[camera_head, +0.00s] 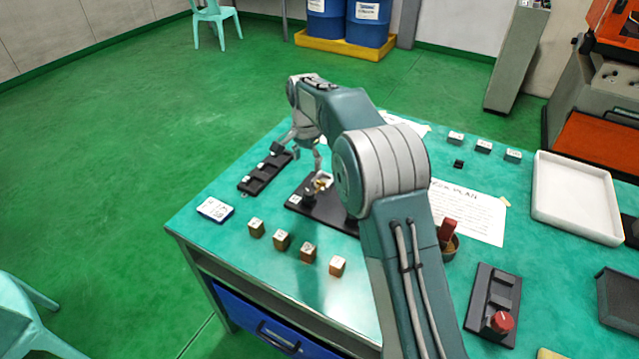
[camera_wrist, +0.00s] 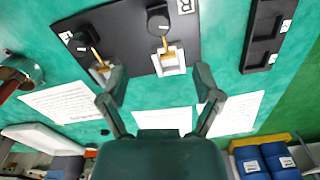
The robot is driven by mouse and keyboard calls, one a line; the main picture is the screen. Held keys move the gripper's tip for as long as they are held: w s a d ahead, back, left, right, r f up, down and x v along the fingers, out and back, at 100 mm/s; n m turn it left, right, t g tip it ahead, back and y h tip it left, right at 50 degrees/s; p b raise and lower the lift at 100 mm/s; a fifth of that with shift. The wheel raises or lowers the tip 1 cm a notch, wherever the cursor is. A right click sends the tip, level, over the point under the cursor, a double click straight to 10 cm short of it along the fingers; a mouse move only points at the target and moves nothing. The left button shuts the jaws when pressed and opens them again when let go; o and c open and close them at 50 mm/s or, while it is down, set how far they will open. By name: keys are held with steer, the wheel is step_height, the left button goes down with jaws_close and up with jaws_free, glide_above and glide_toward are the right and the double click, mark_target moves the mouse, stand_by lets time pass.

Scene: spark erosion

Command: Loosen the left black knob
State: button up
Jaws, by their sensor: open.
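A black board (camera_head: 328,211) lies on the green table, partly hidden behind my arm. In the wrist view, the board (camera_wrist: 122,30) carries two black knobs, each beside a brass-coloured piece and a white block. The left black knob (camera_head: 309,190) shows at the board's left end in the head view; it appears to be the right-hand knob (camera_wrist: 158,20) in the turned wrist view. The other knob (camera_wrist: 82,41) is hidden by my arm in the head view. My gripper (camera_wrist: 160,82) is open and empty, its fingers (camera_head: 297,158) above the board, apart from both knobs.
A black rack (camera_head: 266,173) lies left of the board. Several small wooden blocks (camera_head: 308,252) stand near the front edge. A white tray (camera_head: 577,200), printed sheets (camera_head: 468,211) and a red-knob box (camera_head: 492,305) lie to the right.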

mark_target(308, 192)
step_height(308, 192, down, 11)
steer(key=shift+r, duration=0.1)
stand_by(0.4)
steer(key=shift+c, duration=0.2)
jaws_close()
